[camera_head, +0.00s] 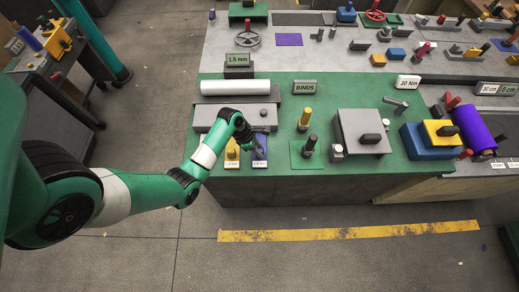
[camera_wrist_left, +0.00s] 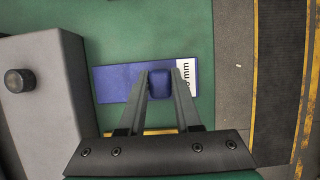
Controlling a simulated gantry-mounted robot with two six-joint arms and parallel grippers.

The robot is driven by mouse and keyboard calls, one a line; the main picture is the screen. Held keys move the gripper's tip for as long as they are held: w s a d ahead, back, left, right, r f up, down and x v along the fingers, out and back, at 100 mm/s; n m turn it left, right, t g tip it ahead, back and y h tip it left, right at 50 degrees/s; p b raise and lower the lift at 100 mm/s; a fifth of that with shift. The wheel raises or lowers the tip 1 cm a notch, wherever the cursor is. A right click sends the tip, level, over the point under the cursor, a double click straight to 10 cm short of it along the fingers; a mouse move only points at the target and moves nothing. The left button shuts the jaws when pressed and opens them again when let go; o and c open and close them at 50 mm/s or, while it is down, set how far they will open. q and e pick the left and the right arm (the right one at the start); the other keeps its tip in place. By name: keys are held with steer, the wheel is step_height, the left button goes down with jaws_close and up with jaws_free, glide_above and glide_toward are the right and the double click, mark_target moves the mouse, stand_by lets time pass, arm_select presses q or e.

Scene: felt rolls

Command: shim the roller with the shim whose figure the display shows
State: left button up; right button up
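The display (camera_head: 238,59) reads what looks like 1.5 mm and stands behind the white roller (camera_head: 240,87), which lies along a grey block (camera_head: 222,117). Two shims lie side by side on the green mat in front of the block: a yellow shim (camera_head: 232,153) and a blue shim (camera_head: 260,141). Their labels are too small to read surely; the blue one's ends in mm. My left gripper (camera_head: 258,147) is down at the blue shim. In the left wrist view, its fingers (camera_wrist_left: 160,82) flank the shim's blue knob; I cannot tell whether they press it. My right gripper is out of view.
A BINDS sign (camera_head: 304,87), a yellow-topped post (camera_head: 306,118), a dark post (camera_head: 310,144) and a grey box (camera_head: 363,132) stand to the right. A blue and yellow block (camera_head: 431,140) and purple roll (camera_head: 473,128) are farther right. The counter's front edge is close.

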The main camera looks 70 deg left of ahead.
arm_select(q)
jaws_close()
stand_by(1.0)
